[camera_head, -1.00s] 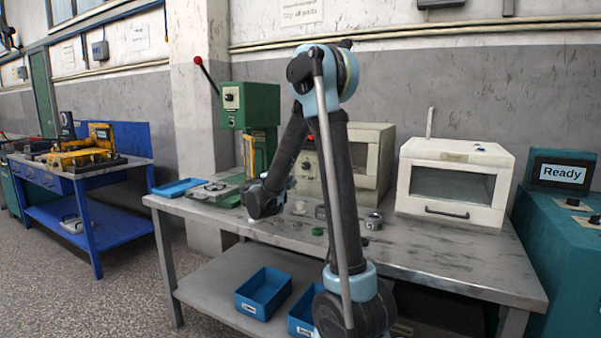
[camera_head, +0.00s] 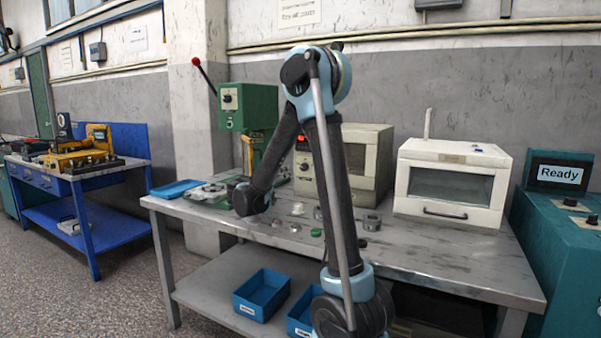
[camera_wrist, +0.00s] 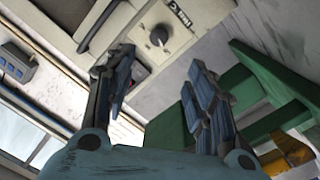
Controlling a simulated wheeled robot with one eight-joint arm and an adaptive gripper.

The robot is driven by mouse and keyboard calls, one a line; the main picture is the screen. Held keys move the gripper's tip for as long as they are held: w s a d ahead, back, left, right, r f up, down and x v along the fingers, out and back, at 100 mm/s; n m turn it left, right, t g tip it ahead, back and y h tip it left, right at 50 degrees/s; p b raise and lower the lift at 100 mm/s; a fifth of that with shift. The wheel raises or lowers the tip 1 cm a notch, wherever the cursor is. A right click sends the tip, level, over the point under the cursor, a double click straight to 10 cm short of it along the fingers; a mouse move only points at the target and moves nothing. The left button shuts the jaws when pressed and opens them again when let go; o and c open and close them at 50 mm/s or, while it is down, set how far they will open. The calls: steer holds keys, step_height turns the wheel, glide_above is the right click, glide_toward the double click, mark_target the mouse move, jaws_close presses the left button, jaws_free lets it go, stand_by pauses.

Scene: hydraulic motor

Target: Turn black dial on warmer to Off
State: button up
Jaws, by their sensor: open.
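The warmer (camera_head: 368,165) is the beige box at the back of the grey table, partly hidden behind my arm in the head view. Its front has a small red display. In the wrist view its pale panel shows tilted, with a black dial (camera_wrist: 159,36) and a label beside it. The dial's exact setting is too small to read. My gripper (camera_wrist: 160,62) is open and empty. Its fingers stand apart, with the dial showing beyond and between the tips, not touched. In the head view the fingers are mostly hidden behind my arm.
A green press (camera_head: 249,108) with a red-knobbed lever stands left of the warmer; its green frame (camera_wrist: 275,85) is close to the right finger. A white oven (camera_head: 478,160) stands to the right. Small metal parts (camera_head: 371,222) and a blue tray (camera_head: 176,188) lie on the table (camera_head: 440,262).

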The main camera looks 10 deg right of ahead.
mark_target(302, 168)
steer(key=x, duration=1.6)
steer(key=shift+a, duration=0.1)
steer(key=c, duration=1.1)
